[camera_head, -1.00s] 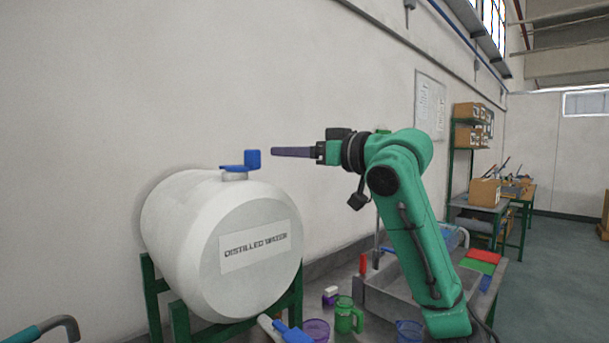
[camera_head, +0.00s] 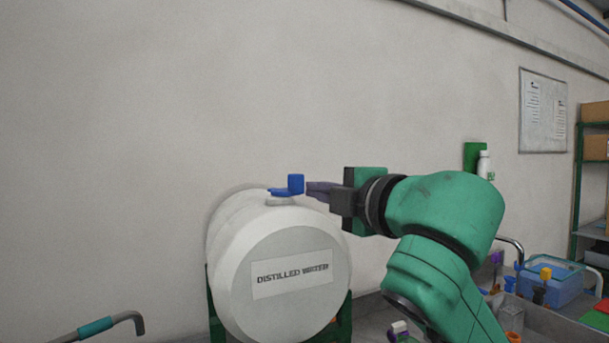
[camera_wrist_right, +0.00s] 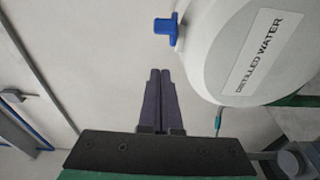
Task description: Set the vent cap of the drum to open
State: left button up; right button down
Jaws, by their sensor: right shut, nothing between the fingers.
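The white drum (camera_head: 235,265) labelled "DISTILLED WATER" lies on its side on a green stand. Its blue vent cap (camera_head: 295,184) is on top of the drum, with an upright tab at its right end. The cap also shows in the right wrist view (camera_wrist_right: 166,27), ahead of and slightly right of the fingertips. My right gripper (camera_head: 308,189) is shut and empty, its fingertips close to the tab's right side in the head view. The wrist view shows its two fingers (camera_wrist_right: 160,72) together, apart from the cap. My left gripper is not in view.
A plain wall (camera_head: 120,120) stands behind the drum. At the right are a sink bench with a blue container (camera_head: 550,288), a white bottle (camera_head: 485,165) and a shelf with boxes (camera_head: 596,147). A bent pipe with a teal sleeve (camera_head: 95,327) is at lower left.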

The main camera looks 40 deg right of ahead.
aim_at(288, 184)
jog(key=w+p, duration=0.1)
jog(key=w, duration=0.2)
jog(key=w+p, duration=0.2)
jog(key=w, duration=0.2)
jog(key=w+p, duration=0.2)
jog(key=w, duration=0.2)
jog(key=shift+w+d+r, duration=0.1)
jog(key=shift+d, duration=1.55)
jog(key=shift+w+d, duration=0.1)
jog(key=shift+d, duration=0.15)
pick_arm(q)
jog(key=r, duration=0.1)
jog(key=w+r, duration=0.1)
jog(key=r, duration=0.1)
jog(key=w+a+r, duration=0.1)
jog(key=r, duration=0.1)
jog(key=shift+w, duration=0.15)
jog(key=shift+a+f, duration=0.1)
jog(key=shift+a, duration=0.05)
pick_arm(e)
jog(key=shift+d+n, duration=0.15)
jog(key=shift+n, duration=0.15)
